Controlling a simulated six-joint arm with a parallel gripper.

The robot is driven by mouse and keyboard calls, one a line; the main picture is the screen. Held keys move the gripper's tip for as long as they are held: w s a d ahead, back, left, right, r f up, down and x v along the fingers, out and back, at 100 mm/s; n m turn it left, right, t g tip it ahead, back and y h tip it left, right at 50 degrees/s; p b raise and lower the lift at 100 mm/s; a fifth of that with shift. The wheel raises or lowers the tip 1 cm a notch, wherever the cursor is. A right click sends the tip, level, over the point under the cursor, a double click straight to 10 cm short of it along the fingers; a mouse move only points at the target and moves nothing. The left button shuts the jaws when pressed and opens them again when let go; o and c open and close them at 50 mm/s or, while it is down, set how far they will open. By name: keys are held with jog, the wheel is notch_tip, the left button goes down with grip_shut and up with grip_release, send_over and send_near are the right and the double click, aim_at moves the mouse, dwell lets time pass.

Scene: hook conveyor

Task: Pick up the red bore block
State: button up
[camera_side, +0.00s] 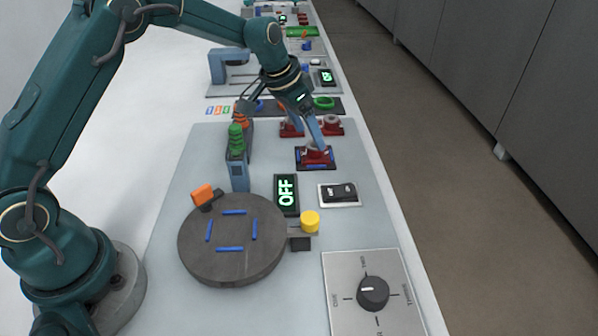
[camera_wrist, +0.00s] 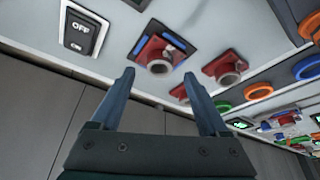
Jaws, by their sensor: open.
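A red bore block (camera_side: 314,158) with a grey ring on top sits on a dark pad with blue marks (camera_side: 327,166). The same block (camera_wrist: 151,50) shows in the wrist view, just beyond my fingertips. Two more red blocks with grey rings stand behind it, one at left (camera_side: 291,131) and one at right (camera_side: 333,129). In the wrist view, one red block (camera_wrist: 217,66) lies to the right and another (camera_wrist: 179,91) is partly hidden by my right finger. My gripper (camera_wrist: 159,73) is open and empty. In the side view, my gripper (camera_side: 317,142) is above the padded block; any contact is unclear.
A round dark turntable (camera_side: 190,245) with blue bars stands in front. A post with a green top (camera_side: 238,172) is left of the padded block. An OFF display (camera_side: 286,195), rocker switch (camera_side: 340,194) and yellow button (camera_side: 310,221) are nearby. Green rings (camera_side: 324,102) lie behind.

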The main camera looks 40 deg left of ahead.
aim_at(312, 155)
jog(key=shift+x, duration=1.85)
grip_shut()
